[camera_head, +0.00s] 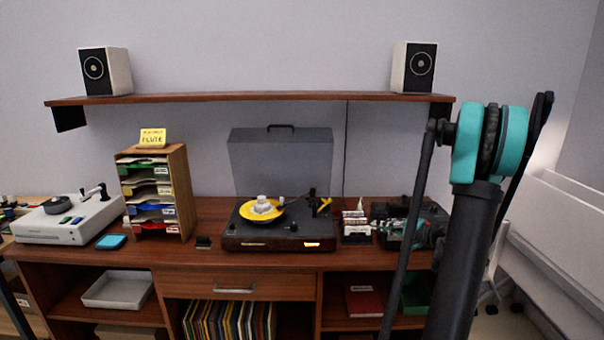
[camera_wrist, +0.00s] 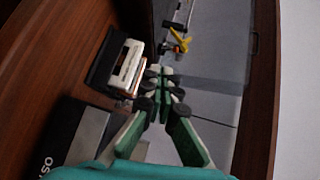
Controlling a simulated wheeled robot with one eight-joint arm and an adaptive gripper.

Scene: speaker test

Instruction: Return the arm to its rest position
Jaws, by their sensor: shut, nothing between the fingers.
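My arm rises at the right of the head view, with a teal joint (camera_head: 488,143) above a dark link that crosses the desk's right part. My gripper (camera_wrist: 162,78) shows in the wrist view with its green-sided fingers together at the tips and nothing between them. It points toward the turntable's side, close to a small rack of white items (camera_wrist: 127,66). How far it is from that rack I cannot tell. In the head view a teal and grey part, seemingly my gripper, shows behind the arm at the desk's right side.
The wooden desk (camera_head: 285,284) holds a turntable (camera_head: 280,240) with a yellow disc (camera_head: 259,212) and raised lid (camera_head: 281,165). A paper sorter (camera_head: 180,175) and white device (camera_head: 70,224) stand left. Two speakers (camera_head: 104,71) (camera_head: 414,67) sit on the wall shelf (camera_head: 250,97).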

